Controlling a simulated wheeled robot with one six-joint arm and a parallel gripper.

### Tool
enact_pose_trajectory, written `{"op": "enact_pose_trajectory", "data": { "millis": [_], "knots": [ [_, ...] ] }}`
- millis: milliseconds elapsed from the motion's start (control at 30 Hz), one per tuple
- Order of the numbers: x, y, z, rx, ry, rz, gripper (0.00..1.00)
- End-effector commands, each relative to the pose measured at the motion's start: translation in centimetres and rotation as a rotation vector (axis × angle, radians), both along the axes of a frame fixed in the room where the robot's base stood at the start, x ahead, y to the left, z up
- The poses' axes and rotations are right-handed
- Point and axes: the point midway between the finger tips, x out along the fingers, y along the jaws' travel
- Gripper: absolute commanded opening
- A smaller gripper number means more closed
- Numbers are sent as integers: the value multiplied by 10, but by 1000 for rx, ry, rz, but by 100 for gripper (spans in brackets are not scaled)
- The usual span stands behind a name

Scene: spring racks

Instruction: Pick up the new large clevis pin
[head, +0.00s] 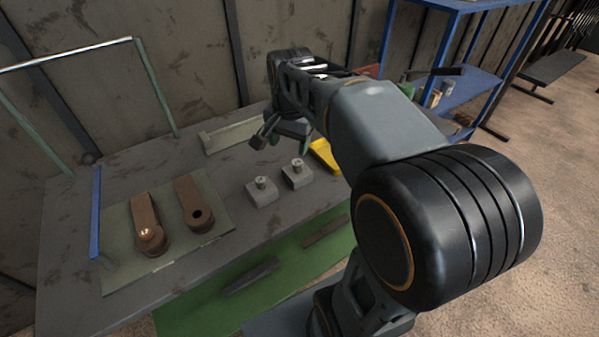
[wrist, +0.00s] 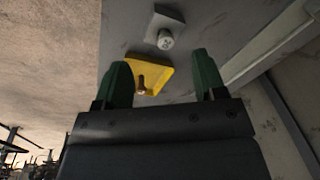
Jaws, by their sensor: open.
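My gripper (head: 284,137) is open over the back right of the grey bench. In the wrist view its two green fingertips (wrist: 161,70) stand apart with nothing held. A copper-coloured pin (wrist: 141,85) stands on a yellow plate (wrist: 158,73) between the fingers, nearer the left one. A grey round-headed pin (wrist: 165,39) stands in a grey block beyond the fingertips. In the head view, two grey blocks hold a left grey pin (head: 261,182) and a right grey pin (head: 297,163). I cannot tell which pin is the new large one.
Two rusty brown clevis parts (head: 192,197) lie on a grey-green mat (head: 118,231) at left. A pale angled rail (head: 232,134) lies at the bench's back. Dark bars lie on a green surface (head: 190,315) below the front edge. Blue shelving (head: 470,78) stands right.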

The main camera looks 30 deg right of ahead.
Motion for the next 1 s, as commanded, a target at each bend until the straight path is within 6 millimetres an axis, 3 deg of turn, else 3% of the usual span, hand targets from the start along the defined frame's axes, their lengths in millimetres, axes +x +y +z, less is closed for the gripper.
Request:
{"op": "enact_pose_trajectory", "data": {
  "millis": [100,333,700,1000],
  "knots": [
    [28,-24,-6,27,52,-254,64],
    [54,-49,-11,48,110,-544,64],
    [58,-50,-69,50,118,-587,64],
    [58,-50,-91,50,116,-585,64]
  ]
}}
